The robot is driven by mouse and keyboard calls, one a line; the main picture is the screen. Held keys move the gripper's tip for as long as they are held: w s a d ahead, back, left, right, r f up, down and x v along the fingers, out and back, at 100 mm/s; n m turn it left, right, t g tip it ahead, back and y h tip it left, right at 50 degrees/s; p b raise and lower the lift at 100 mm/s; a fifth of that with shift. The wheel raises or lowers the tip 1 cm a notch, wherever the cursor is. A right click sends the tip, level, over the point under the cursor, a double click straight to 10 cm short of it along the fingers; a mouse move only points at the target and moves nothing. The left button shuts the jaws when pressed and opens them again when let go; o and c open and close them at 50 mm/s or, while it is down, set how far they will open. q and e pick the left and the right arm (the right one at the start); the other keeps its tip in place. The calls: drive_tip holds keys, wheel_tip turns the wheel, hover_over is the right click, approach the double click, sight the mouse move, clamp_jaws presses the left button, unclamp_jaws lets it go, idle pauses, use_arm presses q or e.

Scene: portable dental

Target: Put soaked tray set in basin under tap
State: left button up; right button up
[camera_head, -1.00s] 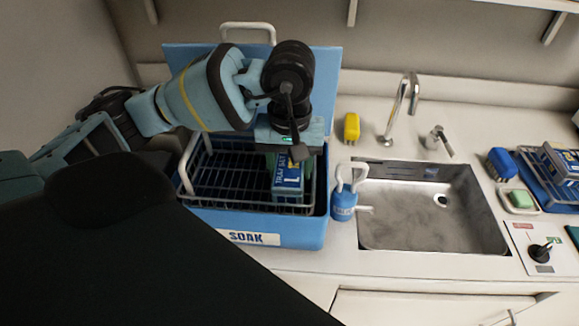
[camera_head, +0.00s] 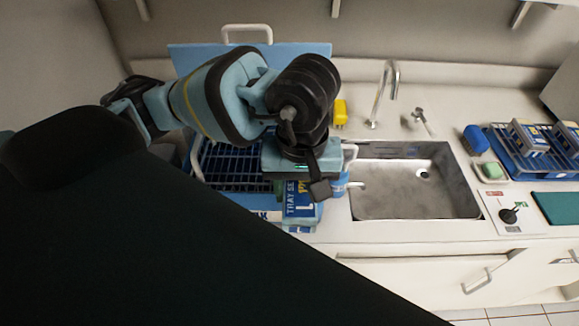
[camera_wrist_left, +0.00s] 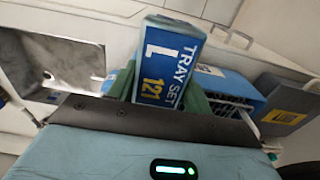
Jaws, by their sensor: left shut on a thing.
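A blue box labelled TRAY SET L (camera_head: 300,200) hangs below my left gripper (camera_head: 303,180), over the front right edge of the blue soak tub (camera_head: 268,214). In the left wrist view the tray set (camera_wrist_left: 168,62) stands between the green fingers of my left gripper (camera_wrist_left: 165,85), which is shut on it. The steel basin (camera_head: 385,206) lies to the right, empty, and also shows at the left of the wrist view (camera_wrist_left: 70,65). The curved tap (camera_head: 385,90) stands behind the basin. My right gripper is not in view.
A blue bottle (camera_head: 340,184) stands between tub and basin, partly hidden by my arm. A yellow block (camera_head: 341,113) stands behind it.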

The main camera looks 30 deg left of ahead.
use_arm(q)
drive_tip(key=shift+s+d+r, duration=0.1)
drive_tip(key=shift+s+d, duration=0.75)
drive_tip(key=shift+s, duration=0.15)
drive_tip(key=w+a+r+m, duration=0.3)
drive_tip(key=w+a+m, duration=0.3)
drive_tip(key=w, duration=0.4)
drive_tip(key=shift+w+a+r, duration=0.15)
drive_tip(key=shift+w+r, duration=0.1)
drive_tip(key=shift+r, duration=0.15)
